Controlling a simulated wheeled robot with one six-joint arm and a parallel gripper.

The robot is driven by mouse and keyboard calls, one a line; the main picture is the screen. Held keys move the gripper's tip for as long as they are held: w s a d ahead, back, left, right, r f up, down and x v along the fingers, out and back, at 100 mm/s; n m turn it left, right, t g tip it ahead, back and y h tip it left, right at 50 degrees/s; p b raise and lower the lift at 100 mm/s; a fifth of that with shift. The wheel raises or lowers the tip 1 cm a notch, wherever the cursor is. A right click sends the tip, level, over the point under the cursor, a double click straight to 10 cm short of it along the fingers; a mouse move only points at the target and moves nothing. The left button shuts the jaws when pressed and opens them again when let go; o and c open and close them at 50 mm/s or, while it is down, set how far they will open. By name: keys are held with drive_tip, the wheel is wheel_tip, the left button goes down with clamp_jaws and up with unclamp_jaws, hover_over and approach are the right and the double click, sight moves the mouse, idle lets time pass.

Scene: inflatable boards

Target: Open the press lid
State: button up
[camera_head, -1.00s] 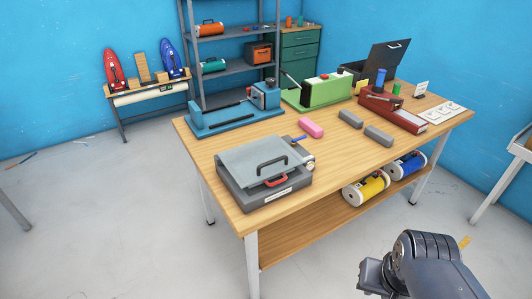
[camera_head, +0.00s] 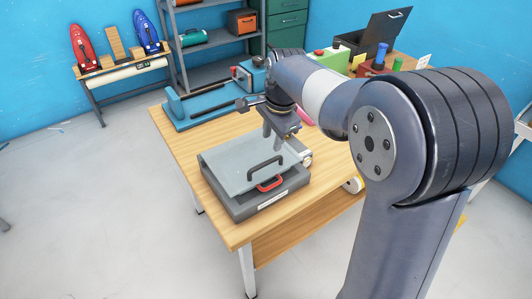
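The grey press (camera_head: 259,203) sits on the near left part of the wooden table. Its flat light-grey lid (camera_head: 228,165) lies low over the dark base, and I cannot tell whether it is fully closed. A black handle (camera_head: 266,165) stands on the lid, and a red handle (camera_head: 270,184) is at the front of the base. My gripper (camera_head: 272,140) points down, above or just behind the lid's back right part, and appears apart from the black handle. Its fingers are small and seen at an angle, so their opening is unclear. I see nothing held in it.
A blue machine (camera_head: 200,104) stands behind the press on the table (camera_head: 168,135). A green machine (camera_head: 328,57), a red machine (camera_head: 370,70) and an open black case (camera_head: 388,32) stand further back. My arm hides much of the table's right side.

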sight(268, 161)
drive_tip(key=f, duration=0.3)
drive_tip(key=w+f, duration=0.1)
drive_tip(key=f, duration=0.2)
drive_tip(key=a+f, duration=0.1)
drive_tip(key=f, duration=0.2)
drive_tip(key=shift+w+f, duration=0.15)
drive_tip(key=shift+w, duration=0.1)
clamp_jaws()
drive_tip(key=shift+p, duration=0.3)
